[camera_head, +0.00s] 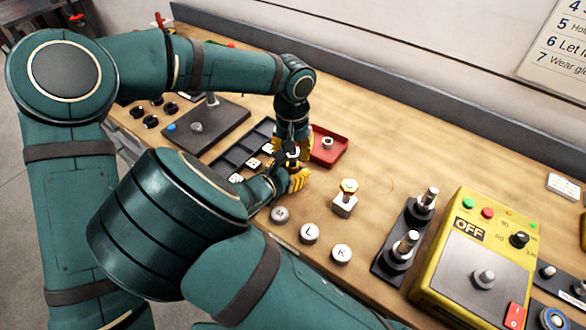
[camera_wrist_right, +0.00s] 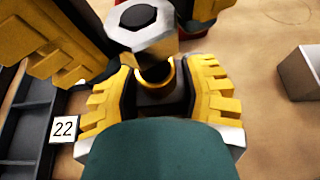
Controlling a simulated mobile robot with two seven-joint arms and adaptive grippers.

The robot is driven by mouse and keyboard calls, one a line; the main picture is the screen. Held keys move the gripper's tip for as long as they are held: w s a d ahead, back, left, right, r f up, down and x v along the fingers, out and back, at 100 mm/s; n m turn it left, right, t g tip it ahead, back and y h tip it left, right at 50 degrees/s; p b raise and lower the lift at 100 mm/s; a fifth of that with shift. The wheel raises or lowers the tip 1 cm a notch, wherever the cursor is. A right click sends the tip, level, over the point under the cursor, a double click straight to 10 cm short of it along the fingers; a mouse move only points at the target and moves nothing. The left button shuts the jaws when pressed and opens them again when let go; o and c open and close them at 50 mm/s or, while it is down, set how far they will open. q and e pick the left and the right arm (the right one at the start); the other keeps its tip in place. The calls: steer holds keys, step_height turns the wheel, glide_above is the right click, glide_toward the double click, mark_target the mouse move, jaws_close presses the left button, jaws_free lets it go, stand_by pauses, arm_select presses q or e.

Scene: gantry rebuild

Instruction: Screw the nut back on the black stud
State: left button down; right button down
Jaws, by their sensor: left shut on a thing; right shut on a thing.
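My right gripper (camera_wrist_right: 160,95) is shut on the black stud (camera_wrist_right: 157,92), its yellow fingers on both sides of the stud's lower part. A grey steel hex nut (camera_wrist_right: 148,38) is at the top of the stud, with a dark centre. How far it is threaded on cannot be told. My left gripper (camera_head: 291,145) comes down from above and is shut on the nut; its yellow fingers also show at the top of the right wrist view. In the head view, my right gripper (camera_head: 293,178) is just below the left one, and the two hide most of the stud and nut.
A red tray (camera_head: 338,155) holding a nut lies just right of the grippers. A steel block (camera_head: 344,206) with a brass-coloured nut, round lettered buttons (camera_head: 310,233), and a yellow control box (camera_head: 440,265) stand farther right. A black compartment tray (camera_head: 236,162) is at left.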

arm_select(q)
steer(key=m, duration=1)
steer(key=shift+m, duration=0.4)
steer(key=m, duration=0.3)
steer(key=shift+m, duration=0.4)
steer(key=c, duration=0.7)
jaws_free()
